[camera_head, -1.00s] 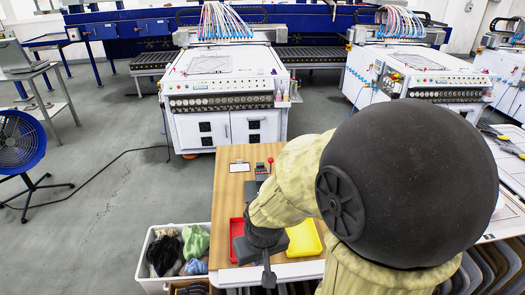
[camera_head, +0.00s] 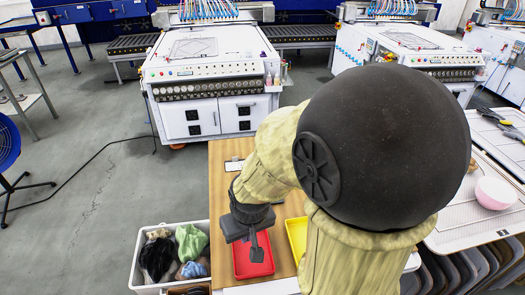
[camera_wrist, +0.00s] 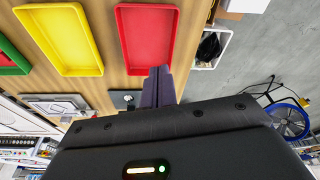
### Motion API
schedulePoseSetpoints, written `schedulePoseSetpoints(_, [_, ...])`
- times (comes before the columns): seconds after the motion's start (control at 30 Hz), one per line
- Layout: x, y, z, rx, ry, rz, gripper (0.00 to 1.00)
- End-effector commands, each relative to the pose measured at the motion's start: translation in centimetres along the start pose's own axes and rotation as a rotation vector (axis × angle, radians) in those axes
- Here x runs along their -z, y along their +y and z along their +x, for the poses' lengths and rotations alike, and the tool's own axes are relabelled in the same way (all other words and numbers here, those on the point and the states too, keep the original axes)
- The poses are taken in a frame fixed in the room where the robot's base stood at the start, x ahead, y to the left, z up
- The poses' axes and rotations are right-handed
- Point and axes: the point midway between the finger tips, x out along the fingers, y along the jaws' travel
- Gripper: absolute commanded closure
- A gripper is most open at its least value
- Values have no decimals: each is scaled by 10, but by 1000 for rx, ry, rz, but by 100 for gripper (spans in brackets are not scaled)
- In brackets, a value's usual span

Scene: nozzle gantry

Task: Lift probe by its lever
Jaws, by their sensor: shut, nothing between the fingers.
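My gripper (camera_head: 257,255) points down above the table, over the red tray in the head view. Its dark fingers (camera_wrist: 158,86) are together in the wrist view, with nothing visible between them. The probe and its lever cannot be made out in the head view now, where my arm covers that part of the table. In the wrist view a small dark device (camera_wrist: 124,98) stands at the table edge, left of my fingers and apart from them. It is partly cut off by my gripper body, and I cannot tell whether it is the probe.
A red tray (camera_wrist: 148,38), a yellow tray (camera_wrist: 60,40) and a green tray (camera_wrist: 8,62) lie on the wooden table (camera_head: 221,190). A white bin (camera_head: 140,275) of cloths stands left of the table. A white machine (camera_head: 210,75) stands beyond it.

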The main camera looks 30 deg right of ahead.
Motion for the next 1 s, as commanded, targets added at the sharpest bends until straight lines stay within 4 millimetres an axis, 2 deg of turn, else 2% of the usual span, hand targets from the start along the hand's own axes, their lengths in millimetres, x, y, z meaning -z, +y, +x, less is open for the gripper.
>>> schedulePoseSetpoints(0.17, [5,1,-2,-2,-1,-9,100])
schedulePoseSetpoints(0.27, [21,3,-6,-9,-5,-42,100])
schedulePoseSetpoints(0.37, [50,8,-13,-24,-18,-110,100])
schedulePoseSetpoints(0.57, [131,30,-27,-71,-58,-303,100])
schedulePoseSetpoints(0.8, [222,70,-38,-136,-114,-513,100])
schedulePoseSetpoints(0.9, [254,91,-41,-163,-141,-582,100])
schedulePoseSetpoints(1.0, [276,108,-42,-185,-160,-630,100])
